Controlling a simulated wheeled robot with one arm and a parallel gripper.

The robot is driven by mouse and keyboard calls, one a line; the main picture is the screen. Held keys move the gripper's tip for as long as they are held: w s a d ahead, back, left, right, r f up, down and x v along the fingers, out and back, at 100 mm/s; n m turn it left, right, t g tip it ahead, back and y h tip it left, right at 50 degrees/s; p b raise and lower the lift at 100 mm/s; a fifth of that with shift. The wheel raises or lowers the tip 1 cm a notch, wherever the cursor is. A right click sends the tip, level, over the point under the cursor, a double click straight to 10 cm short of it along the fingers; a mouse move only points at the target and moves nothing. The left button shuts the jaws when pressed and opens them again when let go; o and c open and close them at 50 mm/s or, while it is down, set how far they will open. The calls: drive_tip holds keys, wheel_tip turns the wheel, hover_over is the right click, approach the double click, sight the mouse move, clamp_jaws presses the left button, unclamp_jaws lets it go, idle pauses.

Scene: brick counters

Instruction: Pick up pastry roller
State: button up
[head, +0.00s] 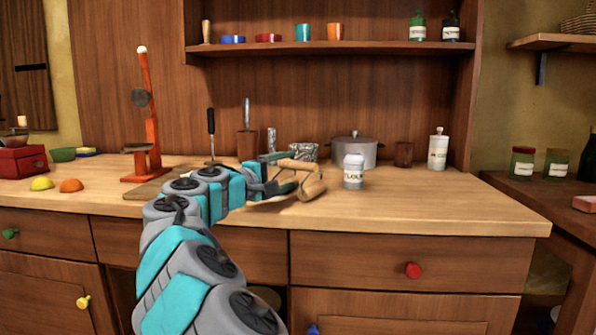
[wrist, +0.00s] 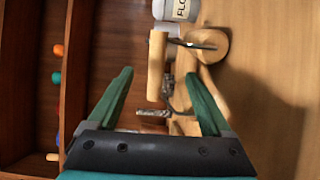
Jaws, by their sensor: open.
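The pastry roller (head: 311,189) is a pale wooden tool with two roller ends, over the counter just past my gripper in the head view. In the wrist view the pastry roller (wrist: 213,45) shows a wide roller at upper right, a narrow one left of it and a dark metal piece between. My gripper (head: 283,172) is open, its fingers pointing at the tool. In the wrist view my gripper (wrist: 158,75) has its green fingers spread, with wooden parts seen between and beyond them. I cannot tell whether either finger touches the wood.
A white flour jar (head: 353,172) stands close to the right of the roller. A grey pot (head: 355,151), a brown cup (head: 403,154) and a white canister (head: 438,150) stand behind. A cutting board (head: 152,188) lies left of my arm. The counter's right front (head: 440,205) is clear.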

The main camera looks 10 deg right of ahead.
sight(296, 170)
drive_tip(key=x, duration=0.5)
drive_tip(key=shift+w+a+f+p, duration=0.1)
drive_tip(key=shift+f+p, duration=0.1)
drive_tip(key=shift+p, duration=0.15)
drive_tip(key=shift+c, duration=0.4)
clamp_jaws()
